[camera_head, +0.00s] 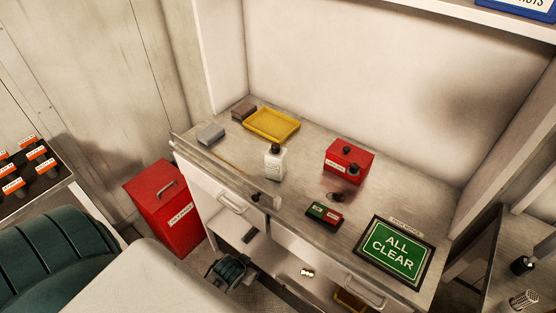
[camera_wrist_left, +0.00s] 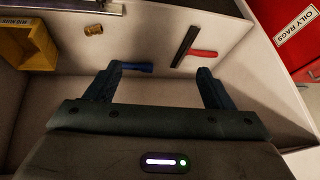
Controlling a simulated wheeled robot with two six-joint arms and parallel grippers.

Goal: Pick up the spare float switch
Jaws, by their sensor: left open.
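I cannot say for certain which item is the spare float switch. In the left wrist view a small blue cylinder (camera_wrist_left: 138,67) lies on the low shelf at my left finger's tip, partly hidden by it. My left gripper (camera_wrist_left: 159,70) is open, with its fingers apart over the shelf and nothing gripped. In the head view my left gripper (camera_head: 232,270) is at the cabinet's lower opening. My right gripper is not in view.
A black and red tool (camera_wrist_left: 190,52) lies on the shelf near my right finger. A yellow bin (camera_wrist_left: 38,46) stands at left. A red oily-rags can (camera_head: 172,207) stands beside the cabinet. The worktop (camera_head: 300,205) above holds several items, including a yellow tray (camera_head: 271,124).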

